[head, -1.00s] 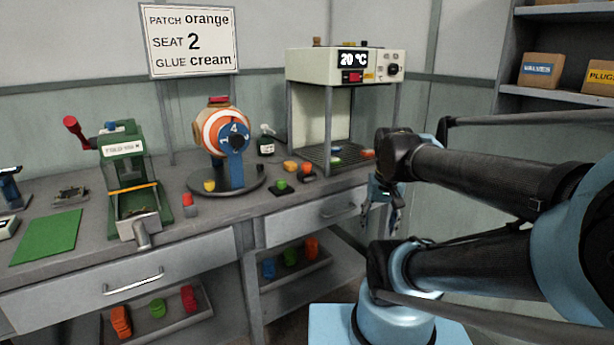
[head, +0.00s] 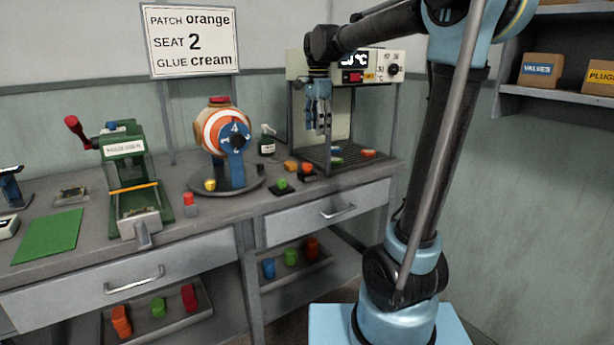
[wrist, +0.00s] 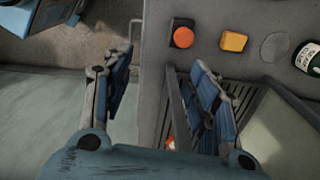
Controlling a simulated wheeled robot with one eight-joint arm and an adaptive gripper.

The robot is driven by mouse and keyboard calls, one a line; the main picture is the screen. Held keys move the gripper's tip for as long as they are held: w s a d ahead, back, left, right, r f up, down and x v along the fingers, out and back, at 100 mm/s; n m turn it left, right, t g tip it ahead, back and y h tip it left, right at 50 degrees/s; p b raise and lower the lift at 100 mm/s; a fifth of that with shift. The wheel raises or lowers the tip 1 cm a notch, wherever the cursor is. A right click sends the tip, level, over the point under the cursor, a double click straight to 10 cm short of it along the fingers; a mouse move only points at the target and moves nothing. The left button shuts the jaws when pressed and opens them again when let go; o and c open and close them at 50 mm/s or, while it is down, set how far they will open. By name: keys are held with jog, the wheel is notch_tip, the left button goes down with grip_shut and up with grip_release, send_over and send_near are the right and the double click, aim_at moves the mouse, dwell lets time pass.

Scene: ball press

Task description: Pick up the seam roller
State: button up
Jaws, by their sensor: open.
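I cannot single out the seam roller for certain among the small tools on the bench. A dark block with an orange-red round top (head: 307,168) lies in front of the heated cabinet; it also shows in the wrist view (wrist: 183,37). An orange-yellow block (head: 291,166) lies beside it and also shows in the wrist view (wrist: 234,41). A green-topped dark piece (head: 282,184) lies nearer the front edge. My gripper (head: 320,132) hangs fingers-down in front of the cabinet, above the bench. In the wrist view its fingers (wrist: 160,98) are wide apart and empty.
The heated cabinet (head: 297,120) with a slatted floor stands at the back right. Left of it are a green bottle (head: 267,142), a striped ball on a round stand (head: 222,130) and a green press (head: 125,170). A green mat (head: 48,236) lies far left. Drawer handles (head: 338,211) project from the front.

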jog(key=r+m, duration=0.1)
jog(key=m, duration=0.1)
send_over(307, 163)
jog(key=a, duration=0.1)
notch_tip(307, 163, down, 12)
jog(key=shift+s+r, duration=0.1)
jog(key=shift+r, duration=0.05)
jog(key=f, duration=0.2)
jog(key=d+f, duration=0.1)
jog(key=f, duration=0.1)
jog(key=shift+f, duration=0.7)
grip_shut()
